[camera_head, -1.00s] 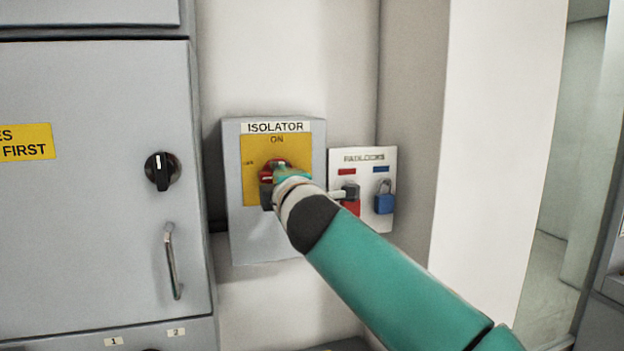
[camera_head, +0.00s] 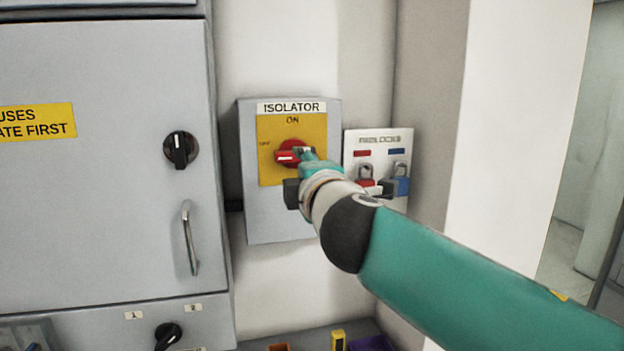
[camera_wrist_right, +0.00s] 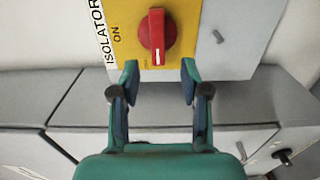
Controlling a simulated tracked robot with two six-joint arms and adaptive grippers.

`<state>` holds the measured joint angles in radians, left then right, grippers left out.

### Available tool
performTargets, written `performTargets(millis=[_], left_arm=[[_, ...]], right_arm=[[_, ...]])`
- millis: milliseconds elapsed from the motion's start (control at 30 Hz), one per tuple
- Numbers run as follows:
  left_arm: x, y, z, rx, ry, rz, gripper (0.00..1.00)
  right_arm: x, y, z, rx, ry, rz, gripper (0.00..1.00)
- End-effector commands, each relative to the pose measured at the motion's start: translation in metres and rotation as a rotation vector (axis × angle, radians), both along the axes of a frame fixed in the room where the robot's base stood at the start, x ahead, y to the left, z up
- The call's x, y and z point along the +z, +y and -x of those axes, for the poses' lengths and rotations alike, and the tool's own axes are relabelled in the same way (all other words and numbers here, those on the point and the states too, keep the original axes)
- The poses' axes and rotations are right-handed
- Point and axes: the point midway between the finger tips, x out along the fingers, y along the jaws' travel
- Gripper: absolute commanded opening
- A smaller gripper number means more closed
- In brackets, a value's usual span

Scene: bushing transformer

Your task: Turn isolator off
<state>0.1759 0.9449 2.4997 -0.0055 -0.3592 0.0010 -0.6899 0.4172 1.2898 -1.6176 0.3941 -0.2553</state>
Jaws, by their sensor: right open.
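The grey isolator box (camera_head: 262,222) hangs on the wall, with a yellow plate (camera_head: 268,130) marked ON at the top and OFF at the left. Its red rotary knob (camera_head: 286,155) has its white mark pointing left, toward OFF. In the right wrist view the knob (camera_wrist_right: 157,35) appears turned on its side, with the white mark pointing down toward the small label. My right gripper (camera_wrist_right: 160,75) is open, its fingertips short of the knob with nothing between them. In the head view the right gripper (camera_head: 306,155) partly covers the knob's right side. My left gripper is not in view.
A padlock board (camera_head: 377,140) with red and blue padlocks is right of the isolator, partly behind my right arm. A grey cabinet (camera_head: 100,200) with a black knob (camera_head: 181,150) and handle (camera_head: 189,238) stands left. Small coloured items lie below.

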Motion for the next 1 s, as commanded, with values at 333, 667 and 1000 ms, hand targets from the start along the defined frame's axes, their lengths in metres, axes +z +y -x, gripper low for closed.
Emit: performTargets(millis=[333, 667, 1000], left_arm=[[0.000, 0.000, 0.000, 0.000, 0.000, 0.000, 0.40], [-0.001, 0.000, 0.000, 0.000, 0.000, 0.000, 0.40], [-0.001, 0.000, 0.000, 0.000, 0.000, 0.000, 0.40]], right_arm=[[0.000, -0.014, 0.042, 0.001, -0.001, 0.001, 0.46], [-0.001, -0.016, 0.044, -0.002, 0.000, 0.000, 0.46], [-0.045, -0.057, 0.000, -0.096, 0.071, 0.028, 0.46]])
